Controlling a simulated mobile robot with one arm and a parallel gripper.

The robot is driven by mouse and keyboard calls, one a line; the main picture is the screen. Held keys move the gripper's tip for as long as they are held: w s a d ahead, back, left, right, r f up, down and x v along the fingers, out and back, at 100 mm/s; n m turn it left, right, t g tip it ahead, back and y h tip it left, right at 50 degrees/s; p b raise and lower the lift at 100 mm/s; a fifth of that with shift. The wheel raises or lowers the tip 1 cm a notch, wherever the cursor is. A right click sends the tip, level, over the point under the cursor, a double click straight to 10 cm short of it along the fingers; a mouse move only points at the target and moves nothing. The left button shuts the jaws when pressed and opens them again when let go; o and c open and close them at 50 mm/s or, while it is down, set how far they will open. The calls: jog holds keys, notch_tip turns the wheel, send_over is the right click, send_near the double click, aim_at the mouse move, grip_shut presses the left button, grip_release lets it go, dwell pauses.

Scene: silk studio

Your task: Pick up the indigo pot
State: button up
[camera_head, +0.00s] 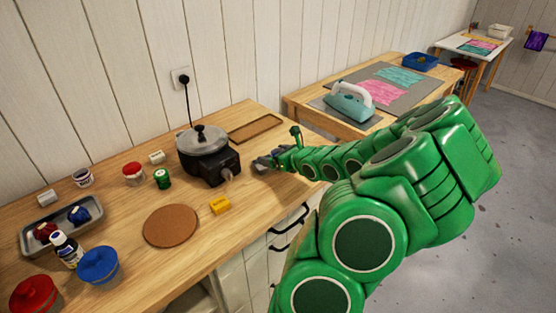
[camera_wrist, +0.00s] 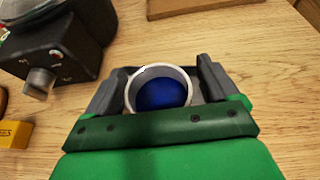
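The indigo pot (camera_wrist: 158,90) is a small round pot with a pale rim and deep blue contents. In the wrist view it stands upright between the two dark fingers of my gripper (camera_wrist: 162,75). A narrow gap shows between the pot and the right finger; the left finger is very close to its wall, and I cannot tell if they touch. My gripper also shows in the head view (camera_head: 264,163), low over the wooden worktop just right of the black cooker. The pot is hard to make out there among the fingers.
The black cooker (camera_head: 209,157) with a lidded pan stands close left of my gripper. A yellow block (camera_head: 220,206) and a round cork mat (camera_head: 171,226) lie nearer the front. A brown tray (camera_head: 255,129) lies behind. Jars and a grey tray (camera_head: 62,218) fill the left end.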

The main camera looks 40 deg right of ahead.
jog(key=c, duration=1.1)
jog(key=shift+c, duration=0.2)
jog(key=shift+r, duration=0.15)
